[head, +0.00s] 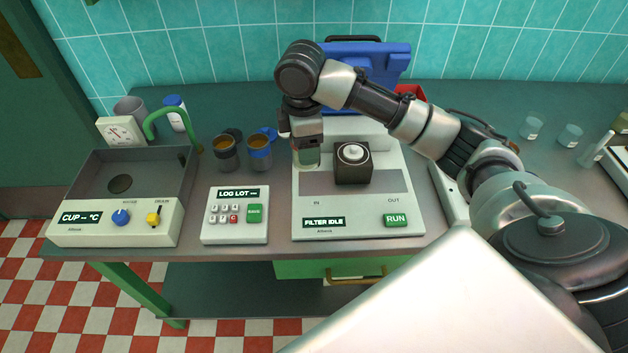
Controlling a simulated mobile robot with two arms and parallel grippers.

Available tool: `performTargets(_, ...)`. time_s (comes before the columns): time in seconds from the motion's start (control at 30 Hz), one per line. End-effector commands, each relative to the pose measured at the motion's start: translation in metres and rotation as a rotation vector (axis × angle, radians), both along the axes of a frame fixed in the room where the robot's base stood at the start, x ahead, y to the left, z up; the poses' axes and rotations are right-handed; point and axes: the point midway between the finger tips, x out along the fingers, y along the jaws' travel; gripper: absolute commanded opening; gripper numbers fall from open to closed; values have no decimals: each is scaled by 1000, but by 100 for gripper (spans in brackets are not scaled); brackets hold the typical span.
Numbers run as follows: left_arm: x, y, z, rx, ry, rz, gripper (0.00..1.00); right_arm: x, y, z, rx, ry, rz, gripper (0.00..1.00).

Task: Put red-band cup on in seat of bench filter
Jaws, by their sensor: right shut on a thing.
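The bench filter (345,228) is a pale machine on the counter. Its display reads FILTER IDLE, with IN marked at the left, OUT at the right and a RUN button. A dark block with a white knob (351,152) stands at its middle. My right gripper (308,143) points down over the filter's left, IN side. It is shut on a small translucent greenish cup (308,157). I cannot make out a red band on it, nor whether its base touches the filter. The gripper and cup hide the IN seat. My left gripper is out of view.
A blue case (370,62) stands behind. Clear small cups (530,127) sit at right.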

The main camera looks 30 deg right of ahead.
Motion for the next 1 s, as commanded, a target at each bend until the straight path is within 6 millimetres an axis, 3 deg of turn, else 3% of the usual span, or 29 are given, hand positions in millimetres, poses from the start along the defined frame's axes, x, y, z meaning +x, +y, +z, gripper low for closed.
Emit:
performTargets(0.3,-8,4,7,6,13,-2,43,33,-40,33,21,13,491,34)
performTargets(0.53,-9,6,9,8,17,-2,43,39,-50,34,31,18,626,34)
performTargets(0.67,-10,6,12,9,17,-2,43,38,-50,11,32,21,634,34)
performTargets(1.0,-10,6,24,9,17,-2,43,38,-50,-74,31,20,633,34)
